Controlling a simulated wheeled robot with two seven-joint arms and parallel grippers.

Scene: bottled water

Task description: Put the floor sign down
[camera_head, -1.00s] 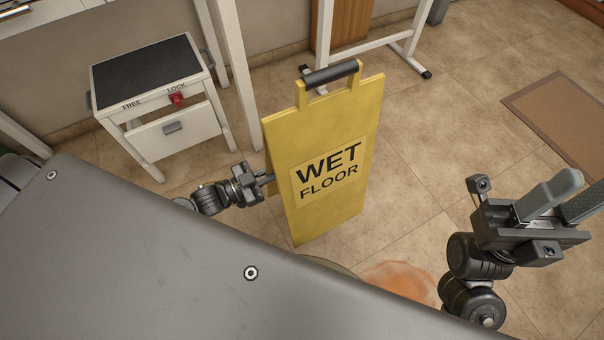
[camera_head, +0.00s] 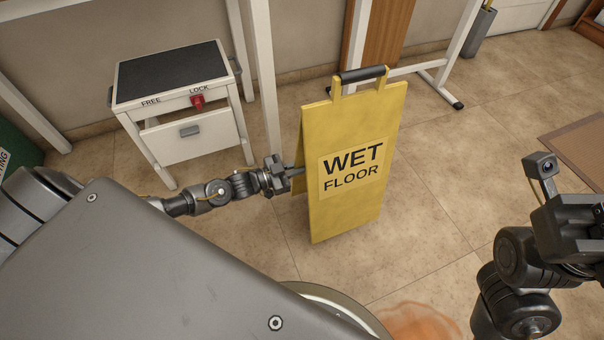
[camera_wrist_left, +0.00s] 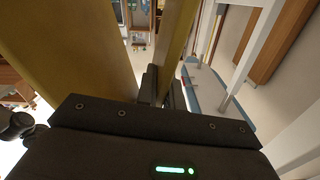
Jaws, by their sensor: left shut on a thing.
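The yellow floor sign (camera_head: 353,215), marked "WET FLOOR" with a dark handle on top, is upright in the middle of the head view. My left gripper (camera_head: 294,172) is shut on the sign at its left side edge. In the left wrist view, my left fingers (camera_wrist_left: 161,86) close on a thin yellow panel of the floor sign (camera_wrist_left: 178,40), with the broad panel to the left. Whether the sign's bottom touches the floor is hard to tell. My right gripper (camera_head: 585,225) is at the right edge, with its fingertips out of frame.
An orange wet patch (camera_head: 424,322) lies on the tiled floor at the bottom. A white cart (camera_head: 192,148) with a dark top stands left of the sign. White frame legs (camera_head: 437,82) stand behind it. A brown mat (camera_head: 580,150) lies at the right. Floor between sign and mat is clear.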

